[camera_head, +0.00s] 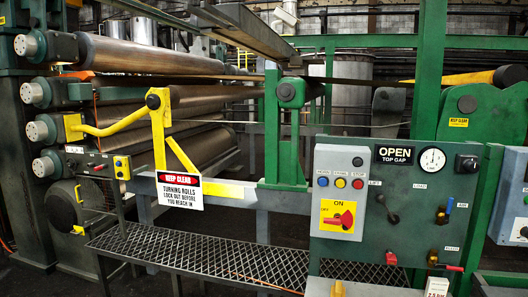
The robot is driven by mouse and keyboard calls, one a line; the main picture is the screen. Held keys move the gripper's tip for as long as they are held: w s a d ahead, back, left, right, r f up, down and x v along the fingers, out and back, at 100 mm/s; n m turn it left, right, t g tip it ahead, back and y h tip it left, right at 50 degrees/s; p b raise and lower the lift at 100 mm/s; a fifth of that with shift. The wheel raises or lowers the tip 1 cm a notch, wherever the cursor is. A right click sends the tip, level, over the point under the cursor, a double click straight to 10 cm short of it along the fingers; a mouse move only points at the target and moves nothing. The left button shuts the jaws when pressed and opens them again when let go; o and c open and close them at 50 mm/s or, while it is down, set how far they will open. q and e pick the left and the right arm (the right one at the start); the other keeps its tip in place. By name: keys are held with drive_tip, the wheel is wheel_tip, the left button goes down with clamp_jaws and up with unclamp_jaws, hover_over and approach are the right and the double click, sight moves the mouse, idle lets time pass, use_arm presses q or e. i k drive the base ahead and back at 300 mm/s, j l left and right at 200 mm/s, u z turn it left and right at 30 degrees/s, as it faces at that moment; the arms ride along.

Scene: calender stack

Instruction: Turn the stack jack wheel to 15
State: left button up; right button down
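I cannot pick out a wheel labelled as the stack jack wheel, nor a mark of 15, in the head view. The calender stack (160,95) of large brown rolls stands at the left, with round grey bearing ends on its left side. A green control panel (400,228) stands at the right. It carries an "OPEN TOP GAP" sign (394,155), a round white gauge (432,160) and a black-knobbed lever (388,208). The small scale on the gauge is unreadable. Neither of my grippers is in view.
A grey box with coloured buttons and a red rotary switch (338,217) is on the panel's left. A yellow guard arm (115,125) and a "KEEP CLEAR" sign (180,190) stand before the rolls. A mesh walkway (200,252) runs across the front.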

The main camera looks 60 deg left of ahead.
sight(69, 164)
drive_tip(key=u, duration=3.3)
drive_tip(key=i+u, duration=0.15)
drive_tip(key=i, duration=3.4)
drive_tip(key=i+j+z, duration=0.15)
drive_tip(key=i+z, duration=0.15)
drive_tip(key=i, duration=0.25)
drive_tip(key=i+j+z, duration=0.3)
drive_tip(key=i, duration=0.25)
drive_tip(key=i+j+z, duration=0.3)
drive_tip(key=i, duration=0.25)
drive_tip(key=j, duration=0.1)
